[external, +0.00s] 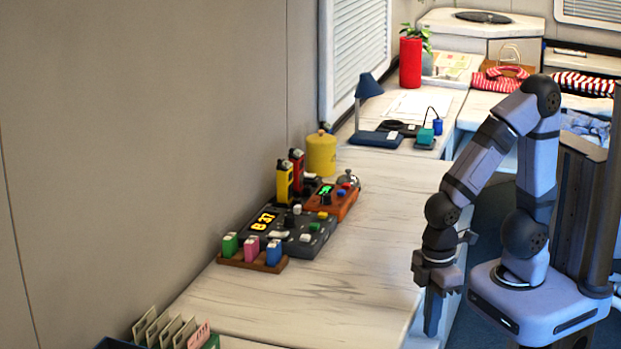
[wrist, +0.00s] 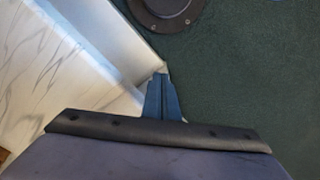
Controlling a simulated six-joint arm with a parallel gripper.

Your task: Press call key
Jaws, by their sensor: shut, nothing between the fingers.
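A dark grey console (external: 290,236) with a lit yellow display and several small coloured keys stands on the counter along the wall. Behind it is an orange-brown console (external: 331,202) with a green display and red, blue and white keys. I cannot tell which of these keys is the call key. My gripper (external: 432,326) points down at the counter's front edge, well to the right of both consoles. In the wrist view its fingers (wrist: 161,97) are together and empty, over the dark floor beside the counter edge. No keys show in the wrist view.
Green, pink and blue blocks stand in a brown tray (external: 252,262) in front of the dark console. Yellow and red handsets (external: 285,180) stand behind it, near a yellow canister (external: 321,154). The counter (external: 350,285) between the consoles and my gripper is bare.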

